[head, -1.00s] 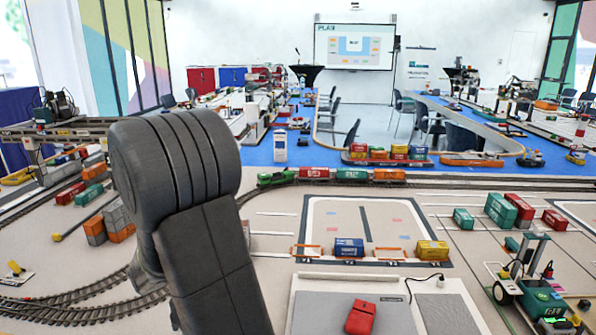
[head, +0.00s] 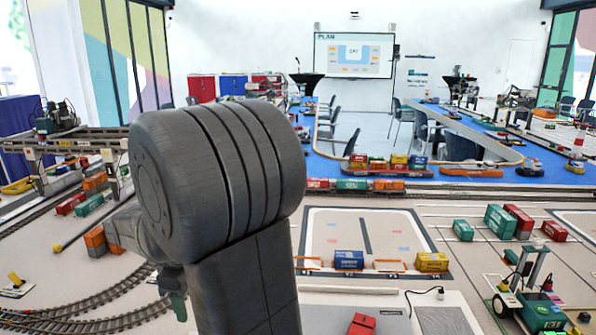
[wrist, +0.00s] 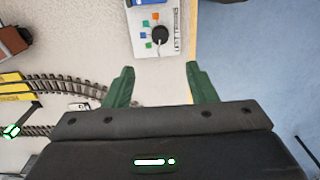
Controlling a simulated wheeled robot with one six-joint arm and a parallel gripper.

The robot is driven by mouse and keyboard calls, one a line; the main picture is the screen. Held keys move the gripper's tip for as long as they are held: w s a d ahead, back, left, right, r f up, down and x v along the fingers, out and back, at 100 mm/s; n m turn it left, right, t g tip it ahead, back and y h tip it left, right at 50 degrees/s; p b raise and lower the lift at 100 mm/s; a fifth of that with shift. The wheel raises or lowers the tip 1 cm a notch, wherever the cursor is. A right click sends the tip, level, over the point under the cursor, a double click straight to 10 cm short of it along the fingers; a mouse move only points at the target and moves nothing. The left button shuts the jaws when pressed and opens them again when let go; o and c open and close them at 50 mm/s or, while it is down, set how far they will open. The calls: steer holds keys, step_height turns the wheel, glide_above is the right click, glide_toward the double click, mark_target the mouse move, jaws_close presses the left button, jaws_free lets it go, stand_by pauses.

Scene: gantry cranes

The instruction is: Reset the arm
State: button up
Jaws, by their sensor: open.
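My gripper (wrist: 159,88) shows in the wrist view as two green fingers spread well apart, with nothing between them. Beyond the fingertips lies a pale surface with a small control panel (wrist: 150,28) that has a black knob and coloured squares. In the head view my dark grey arm rises at left of centre and covers part of the layout.
A red block (head: 362,324) lies at the bottom centre. A blue container (head: 348,260) and a yellow container (head: 432,262) stand on a marked pad. A green wheeled machine (head: 535,300) stands at right. Curved track (head: 85,305) runs at lower left, with a gantry (head: 65,140) behind.

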step_height(320, 180, down, 14)
steer(key=shift+b, duration=0.95)
steer(key=m, duration=0.3)
steer(key=shift+m, duration=0.3)
steer(key=m, duration=0.4)
steer(key=shift+b, duration=0.3)
step_height(320, 180, up, 14)
steer(key=p, duration=0.1)
steer(key=shift+f+p, duration=0.25)
steer(key=shift+p, duration=0.1)
